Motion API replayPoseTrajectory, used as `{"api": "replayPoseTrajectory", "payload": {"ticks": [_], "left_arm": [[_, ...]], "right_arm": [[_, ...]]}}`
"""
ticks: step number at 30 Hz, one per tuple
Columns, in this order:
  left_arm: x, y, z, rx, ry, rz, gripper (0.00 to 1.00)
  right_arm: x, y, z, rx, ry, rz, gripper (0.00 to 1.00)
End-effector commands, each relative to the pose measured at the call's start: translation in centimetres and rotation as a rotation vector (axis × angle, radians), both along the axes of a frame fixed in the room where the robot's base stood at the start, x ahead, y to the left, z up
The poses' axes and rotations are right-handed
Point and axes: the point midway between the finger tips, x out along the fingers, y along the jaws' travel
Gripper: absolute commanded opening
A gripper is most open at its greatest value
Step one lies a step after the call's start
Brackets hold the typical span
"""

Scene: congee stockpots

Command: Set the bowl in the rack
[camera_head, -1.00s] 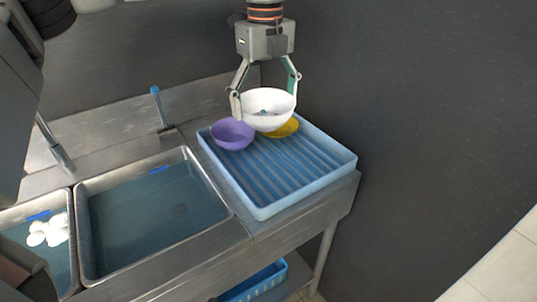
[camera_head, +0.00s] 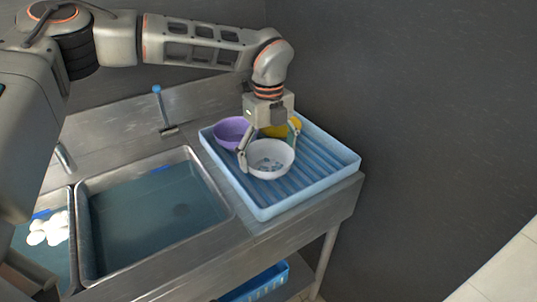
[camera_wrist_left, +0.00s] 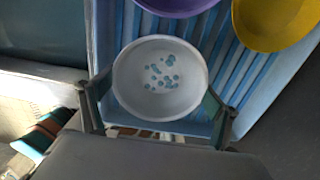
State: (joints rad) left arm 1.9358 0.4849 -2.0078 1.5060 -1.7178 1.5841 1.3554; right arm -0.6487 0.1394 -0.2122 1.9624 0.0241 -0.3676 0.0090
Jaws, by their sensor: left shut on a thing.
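The white bowl (camera_head: 270,160) with blue-green specks inside is upright over the front-left part of the light blue ribbed rack (camera_head: 262,213). My left gripper (camera_head: 269,156) is shut on it, with a finger on each side. In the left wrist view, the white bowl (camera_wrist_left: 160,78) sits between the two fingers (camera_wrist_left: 158,110) above the blue ribs. I cannot tell whether its base touches the ribs. A purple bowl (camera_head: 229,132) and a yellow bowl (camera_head: 283,130) are in the rack behind it. My right gripper is not in view.
A water-filled sink basin (camera_head: 150,220) lies left of the rack. A second basin with white items (camera_head: 48,229) is at the far left. A blue basket (camera_head: 258,284) is below the counter. Ribs at the rack's right side are bare. A dark wall stands behind.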

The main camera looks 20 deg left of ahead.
Motion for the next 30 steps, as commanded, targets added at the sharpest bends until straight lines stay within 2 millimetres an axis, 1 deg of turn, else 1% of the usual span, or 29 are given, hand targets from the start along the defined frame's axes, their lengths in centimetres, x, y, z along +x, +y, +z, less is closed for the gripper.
{"api": "replayPoseTrajectory", "payload": {"ticks": [6, 10, 11, 12, 20, 23, 26, 29, 30], "left_arm": [[0.1, 0.0, 0.1, 0.0, -0.002, 0.0, 0.63], [0.1, 0.0, -0.2, 0.0, -0.002, 0.0, 0.63], [0.1, 0.0, -0.2, 0.0, -0.002, 0.0, 0.92], [0.1, 0.0, -0.2, 0.0, -0.002, 0.0, 1.0], [0.1, 0.0, -0.1, 0.0, -0.002, 0.0, 1.0], [0.1, 0.0, 0.4, -0.001, -0.003, 0.0, 1.0], [0.1, 0.0, 1.6, -0.001, -0.005, -0.001, 1.0], [0.1, 0.0, 3.5, -0.002, -0.006, 0.001, 1.0], [0.2, 0.0, 4.4, -0.001, -0.007, 0.001, 1.0]], "right_arm": [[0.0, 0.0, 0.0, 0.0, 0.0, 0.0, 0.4], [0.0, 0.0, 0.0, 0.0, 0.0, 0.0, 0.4], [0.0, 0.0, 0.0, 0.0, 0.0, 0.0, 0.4], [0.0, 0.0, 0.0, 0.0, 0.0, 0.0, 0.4], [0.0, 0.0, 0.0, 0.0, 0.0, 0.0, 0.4], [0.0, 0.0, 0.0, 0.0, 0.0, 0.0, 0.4], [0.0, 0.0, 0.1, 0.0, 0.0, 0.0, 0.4], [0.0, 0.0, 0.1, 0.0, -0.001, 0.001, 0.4], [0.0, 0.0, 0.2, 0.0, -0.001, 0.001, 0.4]]}}
